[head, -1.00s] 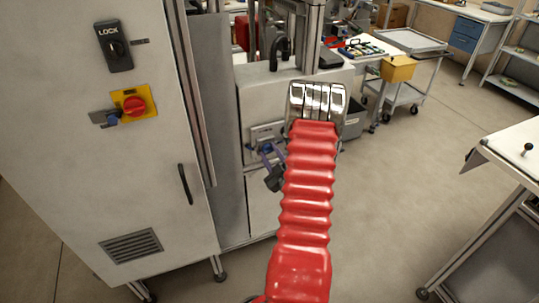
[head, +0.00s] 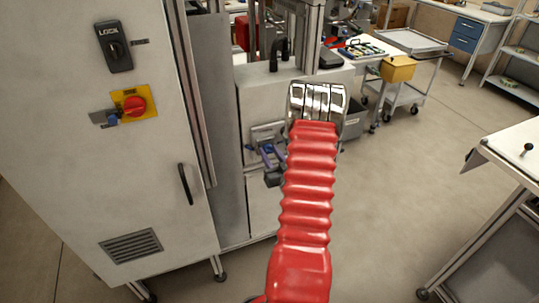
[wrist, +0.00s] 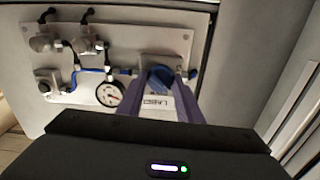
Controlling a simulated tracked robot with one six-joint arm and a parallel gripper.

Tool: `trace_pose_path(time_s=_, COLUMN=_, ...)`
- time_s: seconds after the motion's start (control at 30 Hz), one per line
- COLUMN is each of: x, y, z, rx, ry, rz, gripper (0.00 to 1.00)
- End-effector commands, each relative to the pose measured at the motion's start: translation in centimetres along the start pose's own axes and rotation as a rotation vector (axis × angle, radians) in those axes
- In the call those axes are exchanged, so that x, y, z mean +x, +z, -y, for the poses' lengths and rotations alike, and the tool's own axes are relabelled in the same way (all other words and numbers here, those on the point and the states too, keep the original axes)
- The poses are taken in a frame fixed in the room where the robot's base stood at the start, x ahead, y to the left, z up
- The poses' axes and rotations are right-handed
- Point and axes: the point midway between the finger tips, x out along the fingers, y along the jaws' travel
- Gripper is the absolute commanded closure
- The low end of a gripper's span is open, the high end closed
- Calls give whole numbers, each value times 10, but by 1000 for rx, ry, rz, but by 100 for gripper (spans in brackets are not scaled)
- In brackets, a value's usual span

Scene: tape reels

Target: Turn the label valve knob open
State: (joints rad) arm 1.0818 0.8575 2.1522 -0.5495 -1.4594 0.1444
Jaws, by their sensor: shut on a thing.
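The blue label valve knob (wrist: 159,77) sits at the right end of the pneumatic panel (wrist: 183,45) in the wrist view, with a printed label plate below it. My gripper (wrist: 161,85) has its two purple fingers on either side of the knob, shut on it. Part of the knob is hidden between the fingers. In the head view, my gripper (head: 267,152) shows small at the front of the grey machine, partly behind my red arm. The knob itself cannot be made out clearly there.
A round gauge (wrist: 110,94), fittings and a blue tube (wrist: 88,73) lie left of the knob. In the head view, a tall cabinet (head: 80,190) with a red switch (head: 134,106) stands close on the left. Open floor (head: 400,190) lies to the right.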

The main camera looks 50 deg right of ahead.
Motion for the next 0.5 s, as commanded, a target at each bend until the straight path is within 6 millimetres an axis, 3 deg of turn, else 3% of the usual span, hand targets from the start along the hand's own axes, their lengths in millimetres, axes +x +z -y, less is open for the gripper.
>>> trace_pose_path(time_s=0.5, x=0, y=4, z=4, rx=490, ry=-6, rz=12, gripper=90)
